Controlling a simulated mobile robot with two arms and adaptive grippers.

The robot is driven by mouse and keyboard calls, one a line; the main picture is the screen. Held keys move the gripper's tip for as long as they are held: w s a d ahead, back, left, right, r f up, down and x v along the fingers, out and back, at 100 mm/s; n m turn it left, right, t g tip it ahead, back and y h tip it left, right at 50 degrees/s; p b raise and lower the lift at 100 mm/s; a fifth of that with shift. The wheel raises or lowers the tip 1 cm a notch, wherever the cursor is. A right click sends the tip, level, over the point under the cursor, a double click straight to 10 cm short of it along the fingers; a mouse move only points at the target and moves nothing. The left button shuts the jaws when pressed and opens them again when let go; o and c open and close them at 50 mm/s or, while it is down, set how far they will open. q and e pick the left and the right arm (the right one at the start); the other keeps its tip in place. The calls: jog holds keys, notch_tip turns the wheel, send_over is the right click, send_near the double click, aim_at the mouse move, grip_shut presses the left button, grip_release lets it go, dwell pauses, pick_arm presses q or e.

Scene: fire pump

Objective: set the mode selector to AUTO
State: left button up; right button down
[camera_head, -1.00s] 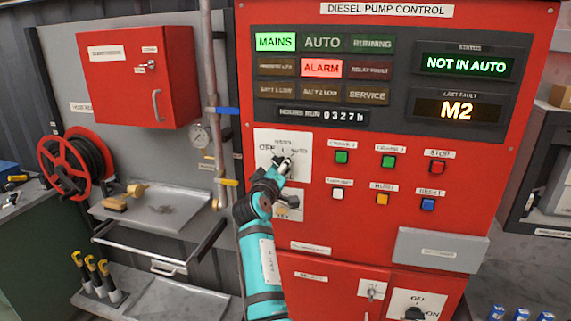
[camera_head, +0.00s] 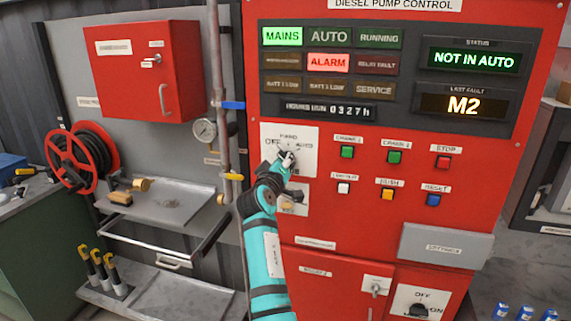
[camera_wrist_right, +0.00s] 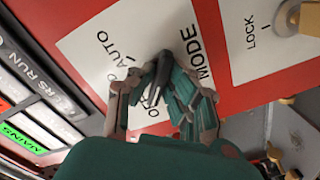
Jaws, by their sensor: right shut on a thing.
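The mode selector's white plate (camera_head: 305,135) is on the red panel, with a label OFF at left and AUTO at right. My right gripper (camera_head: 286,158) is at the plate and hides most of the knob. In the wrist view my right gripper (camera_wrist_right: 158,98) is shut on the dark selector knob (camera_wrist_right: 157,76), in front of the plate (camera_wrist_right: 85,50) marked AUTO and MODE. Which label the knob points to cannot be told. The AUTO lamp (camera_head: 329,37) is dark, and the status display (camera_head: 474,60) reads NOT IN AUTO. My left gripper is not in view.
The lock plate (camera_head: 301,205) with its key is just below the selector. Several push buttons, including a green one (camera_head: 347,152), are to the right. A vertical pipe (camera_head: 219,60) with a gauge (camera_head: 204,131) runs left of the panel.

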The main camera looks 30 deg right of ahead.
jog(key=m+b, duration=0.7)
jog(key=b, duration=0.1)
jog(key=m+b, duration=0.7)
jog(key=b, duration=0.2)
jog(key=shift+w+f, duration=0.1)
jog(key=shift+f, duration=0.1)
jog(key=shift+a+r+m+b, duration=0.15)
jog(key=shift+m+b, duration=0.9)
jog(key=shift+m, duration=1.65)
jog(key=c, duration=1.3)
grip_release()
jog(key=shift+c, duration=0.2)
jog(key=shift+r, duration=0.15)
